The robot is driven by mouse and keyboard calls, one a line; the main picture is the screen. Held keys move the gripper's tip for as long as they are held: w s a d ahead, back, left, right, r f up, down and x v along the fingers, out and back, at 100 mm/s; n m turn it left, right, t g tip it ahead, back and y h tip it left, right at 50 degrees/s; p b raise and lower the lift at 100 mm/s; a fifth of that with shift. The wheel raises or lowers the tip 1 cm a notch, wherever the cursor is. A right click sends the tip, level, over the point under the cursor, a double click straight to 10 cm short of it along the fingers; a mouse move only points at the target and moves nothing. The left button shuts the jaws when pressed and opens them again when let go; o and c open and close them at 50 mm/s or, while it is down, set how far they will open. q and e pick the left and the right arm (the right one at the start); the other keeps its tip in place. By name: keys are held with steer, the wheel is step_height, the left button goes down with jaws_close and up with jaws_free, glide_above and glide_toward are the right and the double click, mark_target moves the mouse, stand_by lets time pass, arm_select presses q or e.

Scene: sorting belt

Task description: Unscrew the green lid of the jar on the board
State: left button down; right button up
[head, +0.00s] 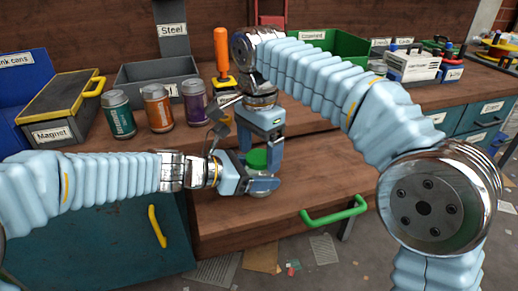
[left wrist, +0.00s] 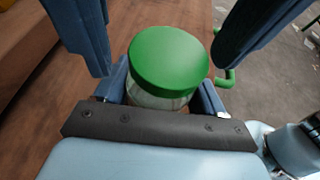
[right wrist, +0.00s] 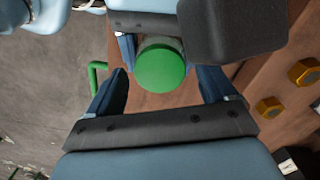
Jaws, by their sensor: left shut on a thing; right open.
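The jar with a green lid (head: 257,158) stands near the front of the wooden bench. In the left wrist view the lid (left wrist: 168,60) sits on the clear jar body (left wrist: 158,99). My left gripper (head: 256,174) is shut on the jar body, below the lid. My right gripper (head: 261,152) points down from above and is open, with its fingers on either side of the lid. In the right wrist view the lid (right wrist: 160,67) shows between the fingertips, with gaps at both sides. The board cannot be told apart from the bench top.
Teal (head: 119,115), orange (head: 157,108) and purple (head: 195,102) containers stand to the left. An orange-handled tool (head: 221,50) stands behind. Yellow hex nuts (right wrist: 304,72) lie near my right gripper. A green handle (head: 335,212) is on the bench front. The bench right of the jar is mostly clear.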

steer(key=c, duration=1.2)
steer(key=n, duration=0.3)
steer(key=o, duration=1.2)
